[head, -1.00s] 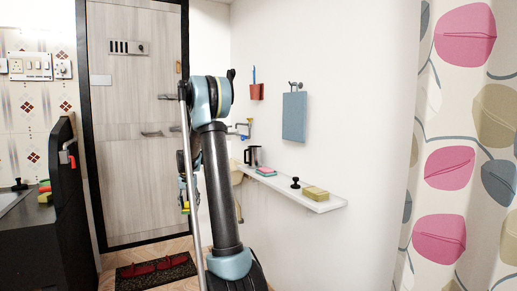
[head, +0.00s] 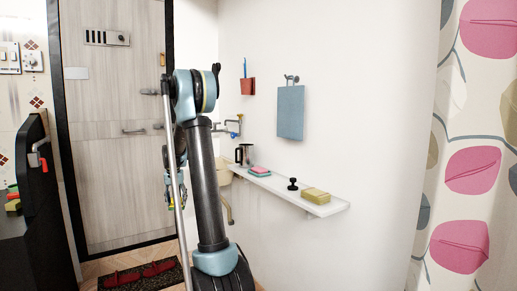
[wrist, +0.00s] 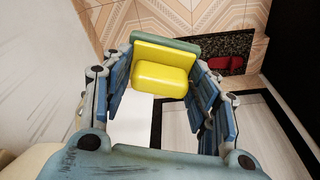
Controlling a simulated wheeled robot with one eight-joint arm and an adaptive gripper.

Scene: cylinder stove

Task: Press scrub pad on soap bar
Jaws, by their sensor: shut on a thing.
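My gripper (wrist: 162,82) is shut on a scrub pad (wrist: 160,80), a thick yellow block with a green layer, held between the blue-grey fingers. In the head view my gripper (head: 172,188) is low beside my arm, left of the wall shelf, partly hidden by my arm. A yellow block (head: 315,196), possibly the soap bar, lies near the right end of the shelf. A pink and teal block (head: 260,171) lies farther left on it. I cannot tell for sure which is soap. The held pad is apart from both.
The white wall shelf (head: 328,208) also bears a small black knobbed object (head: 293,184) and a dark kettle-like object (head: 246,155). A blue board (head: 290,112) hangs above. A door (head: 115,190), a dark counter (head: 38,215) and a floor mat (head: 170,280) are at left, a curtain (head: 480,120) at right.

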